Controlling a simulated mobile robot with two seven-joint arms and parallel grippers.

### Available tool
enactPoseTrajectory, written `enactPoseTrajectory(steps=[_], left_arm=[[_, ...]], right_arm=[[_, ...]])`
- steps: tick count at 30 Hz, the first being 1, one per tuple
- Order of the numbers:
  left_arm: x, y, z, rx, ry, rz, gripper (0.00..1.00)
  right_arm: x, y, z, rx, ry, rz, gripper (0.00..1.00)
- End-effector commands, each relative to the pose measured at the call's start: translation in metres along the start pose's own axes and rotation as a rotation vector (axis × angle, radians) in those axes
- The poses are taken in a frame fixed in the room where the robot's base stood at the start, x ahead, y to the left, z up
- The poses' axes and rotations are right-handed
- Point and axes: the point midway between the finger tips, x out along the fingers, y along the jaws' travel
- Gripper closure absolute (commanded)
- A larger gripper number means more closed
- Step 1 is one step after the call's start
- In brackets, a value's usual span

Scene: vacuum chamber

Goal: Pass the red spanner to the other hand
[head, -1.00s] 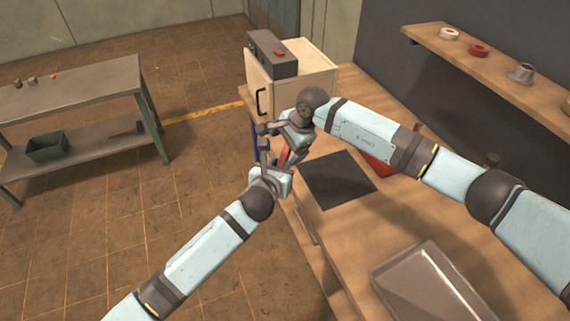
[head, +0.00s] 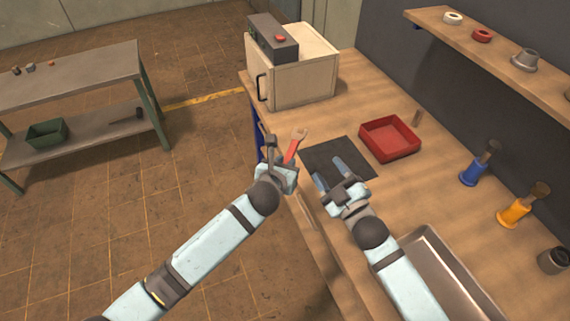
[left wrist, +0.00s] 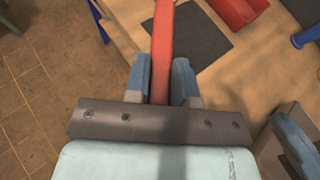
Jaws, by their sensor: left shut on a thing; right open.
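The red spanner (head: 292,149) is held in my left gripper (head: 281,158), near the front edge of the bench. Its open-ended head points up and away from the gripper. In the left wrist view the red shaft (left wrist: 162,50) runs between the two blue-grey fingers (left wrist: 160,82), and its far end is out of frame. My right gripper (head: 328,172) is open and empty over the dark mat, to the right of the spanner and apart from it. Part of the right gripper shows at the lower right of the left wrist view (left wrist: 298,140).
A dark mat (head: 322,153) lies on the bench, with a red tray (head: 389,139) behind it. A cabinet (head: 305,82) stands at the far end. Blue (head: 474,174) and orange (head: 515,212) handled tools stand at right. A metal tray (head: 445,270) lies at front.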

Motion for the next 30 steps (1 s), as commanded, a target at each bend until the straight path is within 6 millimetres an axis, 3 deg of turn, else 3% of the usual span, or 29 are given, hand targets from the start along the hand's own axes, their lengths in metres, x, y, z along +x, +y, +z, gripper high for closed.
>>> enactPoseTrajectory(steps=[1,6,12,15,21,30], left_arm=[[0.000,0.000,0.001,0.000,-0.001,0.000,1.00],[0.000,0.000,0.001,0.000,-0.001,0.000,1.00],[0.000,0.000,0.001,0.000,-0.001,0.000,1.00],[0.000,0.000,0.001,0.000,-0.001,0.000,1.00],[0.000,0.000,0.001,0.000,-0.001,0.000,1.00],[0.000,0.000,0.001,0.000,-0.001,0.000,1.00]], right_arm=[[-0.023,-0.009,0.017,0.098,-0.087,-0.011,0.47],[-0.098,-0.050,0.056,0.350,-0.348,-0.059,0.47],[-0.180,-0.088,0.081,0.579,-0.606,-0.096,0.47],[-0.209,-0.101,0.085,0.656,-0.694,-0.106,0.47],[-0.238,-0.112,0.088,0.729,-0.780,-0.113,0.47],[-0.240,-0.113,0.088,0.734,-0.787,-0.114,0.47]])
